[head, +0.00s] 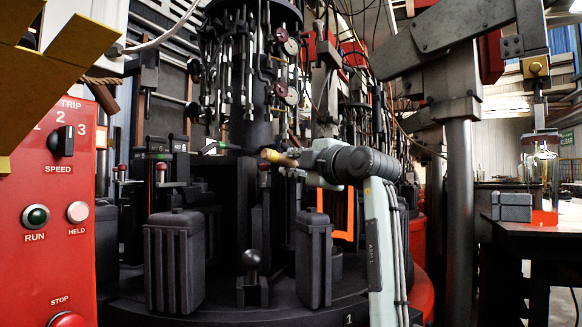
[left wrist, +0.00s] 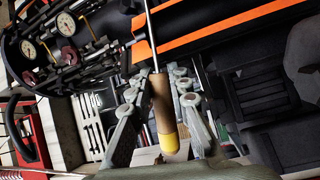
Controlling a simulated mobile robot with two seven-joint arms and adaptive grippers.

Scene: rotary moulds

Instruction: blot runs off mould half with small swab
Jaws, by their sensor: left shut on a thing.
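In the head view my left gripper (head: 297,161) points left, in front of the machine's central column. It is shut on a swab's wooden handle (head: 271,156), whose yellow end sticks out to the left. In the left wrist view my gripper fingers (left wrist: 160,92) close on both sides of the handle (left wrist: 161,108), and a thin metal rod runs up out of the picture. The swab's tip is not visible. Dark ribbed mould blocks, one at left (head: 174,262) and one nearer the middle (head: 314,258), stand on the round table; I cannot tell which is the mould half meant. My right gripper is not in view.
An orange frame (head: 350,235) stands just behind my left arm. A red control panel (head: 40,250) fills the left edge. A small knobbed post (head: 252,280) stands between the blocks. A dark bench (head: 545,233) with a grey box (head: 511,207) and glass lantern is at right.

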